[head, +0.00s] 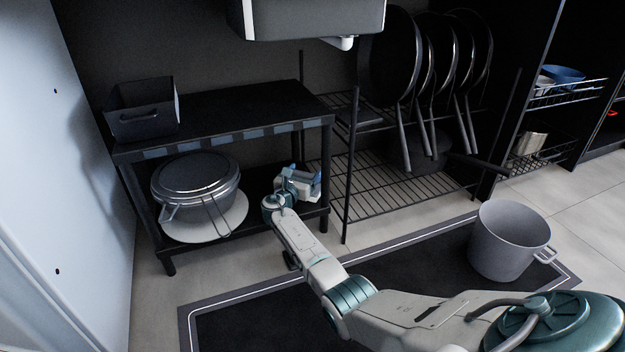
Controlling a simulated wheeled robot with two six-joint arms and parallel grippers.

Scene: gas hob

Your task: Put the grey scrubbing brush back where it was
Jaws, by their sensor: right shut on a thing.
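My right gripper (302,180) is at the right end of the lower shelf (262,195) of a dark two-tier stand, below its top board. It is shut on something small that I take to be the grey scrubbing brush. The gripper and the dim light hide the brush, so its shape and whether it touches the shelf cannot be made out. No other brush shows. My left gripper is not in view.
A lidded pan (196,176) sits on a pale round board (232,217) left of my gripper. A dark box (143,112) is on the stand's top. Wire racks (395,185) with hanging pans are to the right. A grey pot (505,240) stands on the floor mat (235,325).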

